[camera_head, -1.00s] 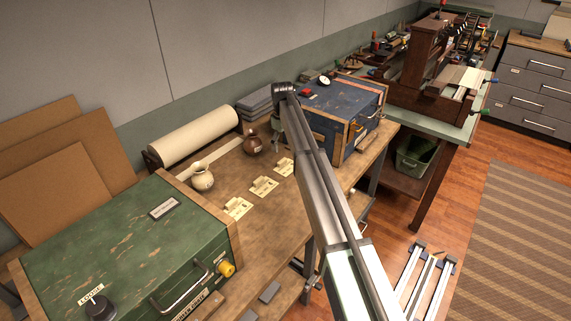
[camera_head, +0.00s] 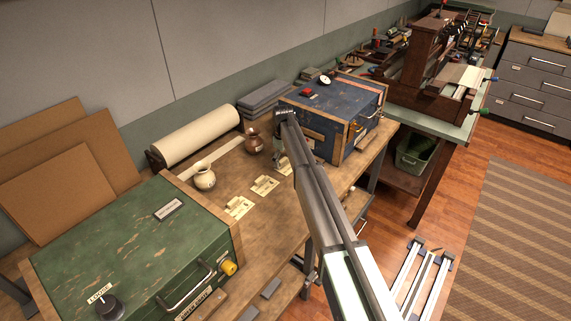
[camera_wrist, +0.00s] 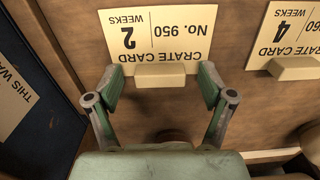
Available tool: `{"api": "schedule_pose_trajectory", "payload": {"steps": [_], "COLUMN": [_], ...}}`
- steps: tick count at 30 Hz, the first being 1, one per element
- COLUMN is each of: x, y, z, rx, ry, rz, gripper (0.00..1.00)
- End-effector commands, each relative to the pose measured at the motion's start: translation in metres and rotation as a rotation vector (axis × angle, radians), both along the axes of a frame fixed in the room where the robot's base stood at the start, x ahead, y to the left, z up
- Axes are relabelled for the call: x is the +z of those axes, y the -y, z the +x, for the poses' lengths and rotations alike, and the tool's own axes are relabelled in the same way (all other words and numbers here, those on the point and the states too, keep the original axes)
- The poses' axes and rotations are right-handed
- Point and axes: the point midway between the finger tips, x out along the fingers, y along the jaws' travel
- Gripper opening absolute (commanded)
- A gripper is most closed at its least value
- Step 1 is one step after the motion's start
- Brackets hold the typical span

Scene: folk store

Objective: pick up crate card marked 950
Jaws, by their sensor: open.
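The crate card marked 950 (camera_wrist: 152,32) lies on the wooden table, upside down in the wrist view, reading "No. 950" and "2 WEEKS". A small wooden tab (camera_wrist: 160,76) stands at its near edge. My gripper (camera_wrist: 162,88) is open, with its green fingers at either side of the tab and nothing held. I cannot tell how high the fingertips are. In the head view, the card nearest the blue crate (camera_head: 285,166) is partly hidden by my arm.
A card marked 960 (camera_wrist: 286,36) lies to the right in the wrist view. The blue crate (camera_head: 325,108) stands close by. A brown jug (camera_head: 253,141), a cream jug (camera_head: 204,177) and a green crate (camera_head: 130,255) are on the same table.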

Motion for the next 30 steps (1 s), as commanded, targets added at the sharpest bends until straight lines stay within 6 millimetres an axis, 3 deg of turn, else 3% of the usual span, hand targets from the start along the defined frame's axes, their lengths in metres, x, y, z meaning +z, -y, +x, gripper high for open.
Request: {"api": "schedule_pose_trajectory", "payload": {"steps": [3, 7, 8, 22, 30], "x": [0.000, 0.000, 0.000, 0.002, 0.023], "y": [0.000, 0.000, 0.000, 0.000, 0.000], "z": [0.000, 0.000, 0.000, 0.000, 0.000], "rx": [0.000, 0.000, 0.000, 0.000, 0.000], "ry": [0.000, 0.000, 0.000, 0.000, 0.001], "rz": [0.000, 0.000, 0.000, 0.000, 0.000], "gripper": [0.81, 0.37, 0.34, 0.33, 0.33]}}
